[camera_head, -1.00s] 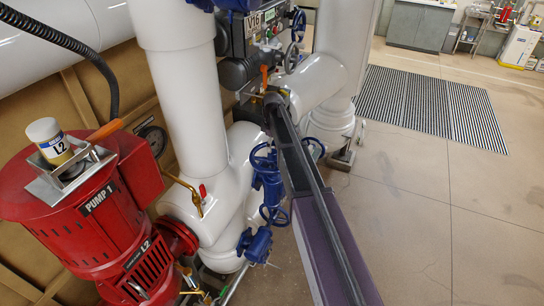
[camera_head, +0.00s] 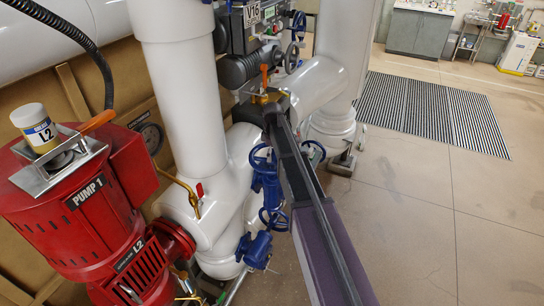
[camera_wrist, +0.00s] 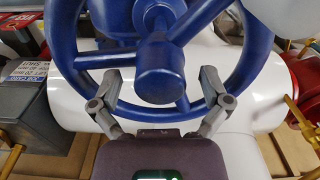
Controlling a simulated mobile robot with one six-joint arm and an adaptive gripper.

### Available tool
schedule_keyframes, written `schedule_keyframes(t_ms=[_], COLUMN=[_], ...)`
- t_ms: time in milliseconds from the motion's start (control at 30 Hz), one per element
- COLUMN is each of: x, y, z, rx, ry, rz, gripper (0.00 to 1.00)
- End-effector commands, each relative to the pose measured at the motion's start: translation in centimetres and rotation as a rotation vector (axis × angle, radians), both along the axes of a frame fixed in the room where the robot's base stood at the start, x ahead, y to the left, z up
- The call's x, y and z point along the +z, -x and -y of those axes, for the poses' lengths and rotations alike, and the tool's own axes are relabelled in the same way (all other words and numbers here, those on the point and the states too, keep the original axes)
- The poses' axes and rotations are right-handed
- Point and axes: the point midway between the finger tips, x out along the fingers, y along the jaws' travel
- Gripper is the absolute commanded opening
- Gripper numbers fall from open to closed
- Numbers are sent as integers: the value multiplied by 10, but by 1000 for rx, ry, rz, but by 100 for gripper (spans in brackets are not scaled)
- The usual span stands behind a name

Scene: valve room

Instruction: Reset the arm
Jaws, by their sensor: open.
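My gripper (camera_wrist: 160,76) is open in the wrist view, its two fingers spread apart with nothing between the tips that I can see as held. A blue handwheel (camera_wrist: 158,70) fills the top and middle of that view, its hub between the fingers and its lower rim close to both fingertips. I cannot tell whether they touch. In the head view my arm runs from the bottom up to the middle, and its gripper is not clear there. Blue valves (camera_head: 266,185) show just left of the arm.
White pipes (camera_head: 178,90) rise beside the arm. A striped floor mat (camera_head: 435,112) and open floor (camera_head: 410,220) lie at the right.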

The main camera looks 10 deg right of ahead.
Motion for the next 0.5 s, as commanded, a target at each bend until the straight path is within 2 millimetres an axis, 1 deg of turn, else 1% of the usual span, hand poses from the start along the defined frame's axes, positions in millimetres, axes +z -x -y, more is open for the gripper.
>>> schedule_keyframes(t_ms=[200,267,300,367,400,467,500], x=[0,0,0,0,0,0,0], y=[0,0,0,0,0,0,0], z=[0,0,0,0,0,0,0], rx=[0,0,0,0,0,0,0], ry=[0,0,0,0,0,0,0], rz=[0,0,0,0,0,0,0], gripper=[97,79,67,50,38,20,8])
